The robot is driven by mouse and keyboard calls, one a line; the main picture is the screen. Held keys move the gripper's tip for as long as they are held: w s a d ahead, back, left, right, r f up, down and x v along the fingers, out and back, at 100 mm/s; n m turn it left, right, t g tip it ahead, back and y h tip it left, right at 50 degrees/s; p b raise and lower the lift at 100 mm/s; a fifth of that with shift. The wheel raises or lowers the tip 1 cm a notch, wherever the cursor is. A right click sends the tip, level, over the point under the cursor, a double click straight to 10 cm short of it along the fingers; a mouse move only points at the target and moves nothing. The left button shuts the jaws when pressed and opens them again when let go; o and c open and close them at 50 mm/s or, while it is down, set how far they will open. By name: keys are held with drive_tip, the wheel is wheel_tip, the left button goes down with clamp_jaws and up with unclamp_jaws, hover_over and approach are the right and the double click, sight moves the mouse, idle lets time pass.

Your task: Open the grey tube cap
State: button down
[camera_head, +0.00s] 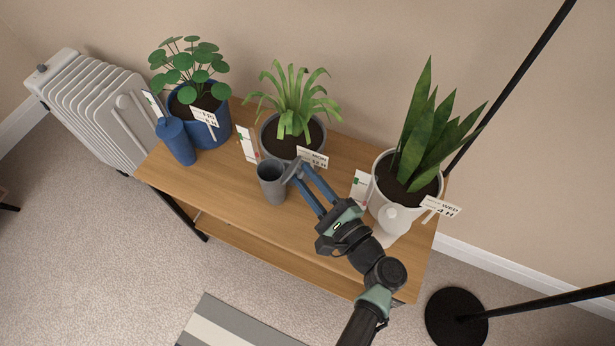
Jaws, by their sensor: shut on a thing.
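The grey tube (273,186) stands upright on the wooden table, in front of the middle plant. Its top is open and its dark inside shows. The grey cap (292,170) is off the opening, tilted, just right of the tube's rim. My gripper (300,172) reaches in from the lower right and its blue fingers are shut on the cap. Whether the cap's edge still touches the rim cannot be told.
A blue tube (176,141) stands at the left and a white tube (392,220) at the right. Behind are potted plants in a blue pot (211,128), a grey pot (275,143) and a white pot (382,190), with upright cards. The table front (228,205) is clear.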

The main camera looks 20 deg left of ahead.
drive_tip(key=r+h+p, duration=0.1)
drive_tip(key=p, duration=0.2)
drive_tip(key=shift+a+r+n, duration=0.15)
drive_tip(key=shift+a+n, duration=0.05)
drive_tip(key=shift+n, duration=0.1)
drive_tip(key=p, duration=0.1)
drive_tip(key=g+h+p, duration=0.1)
drive_tip(key=shift+a+n+p, duration=0.25)
drive_tip(key=shift+n+p, duration=0.05)
drive_tip(key=shift+p, duration=0.05)
drive_tip(key=c, duration=0.7)
unclamp_jaws()
drive_tip(key=v, duration=1.3)
